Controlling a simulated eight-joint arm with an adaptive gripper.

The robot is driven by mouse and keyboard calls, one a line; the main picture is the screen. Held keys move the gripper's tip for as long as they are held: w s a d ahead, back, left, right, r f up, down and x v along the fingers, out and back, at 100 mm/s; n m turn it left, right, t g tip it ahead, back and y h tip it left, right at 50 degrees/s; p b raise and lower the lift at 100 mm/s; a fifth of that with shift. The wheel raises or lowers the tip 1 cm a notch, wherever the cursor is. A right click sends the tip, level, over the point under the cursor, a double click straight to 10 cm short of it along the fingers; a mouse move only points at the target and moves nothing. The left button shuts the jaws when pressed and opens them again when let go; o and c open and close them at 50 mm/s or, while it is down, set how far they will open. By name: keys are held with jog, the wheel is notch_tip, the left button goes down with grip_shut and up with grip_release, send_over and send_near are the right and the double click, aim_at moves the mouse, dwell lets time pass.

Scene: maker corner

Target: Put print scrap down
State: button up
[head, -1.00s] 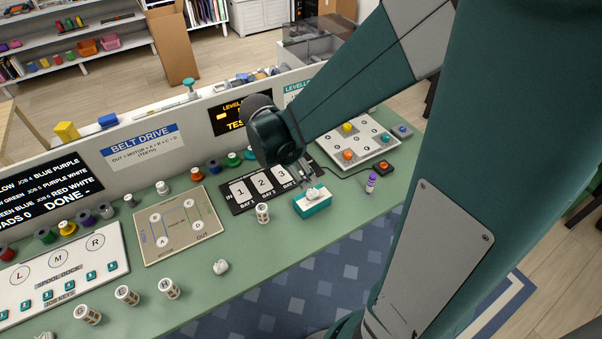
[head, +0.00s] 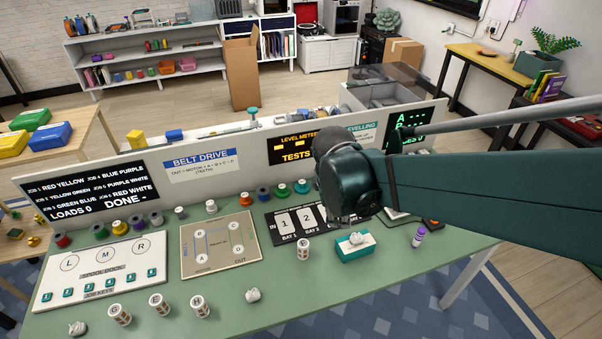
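Three small white crumpled lumps look like print scraps. One (head: 356,238) lies on top of a small teal and white block or box (head: 355,249) near the bench's front right. Another (head: 253,295) lies on the green bench top near the front edge, and a third (head: 77,328) is at the front left corner. My gripper (head: 347,220) hangs above and just behind the teal box, apart from the scrap on it. Its fingers are mostly hidden by my wrist, so their opening and any grip cannot be seen.
White lettered cylinders (head: 160,304) stand along the front edge, and another (head: 303,249) stands left of the teal box. The bay panel (head: 285,223) lies behind. Bare green bench top (head: 210,280) shows front centre.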

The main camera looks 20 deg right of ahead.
jog(key=s+a+r+m+t+y, duration=0.2)
jog(key=s+a+r+m+t, duration=0.2)
jog(key=s+a+r+m, duration=0.3)
jog(key=shift+s+a+r+m+t+y, duration=0.35)
jog(key=shift+r+m, duration=0.65)
jog(key=shift+m, duration=1.5)
dwell(4.8)
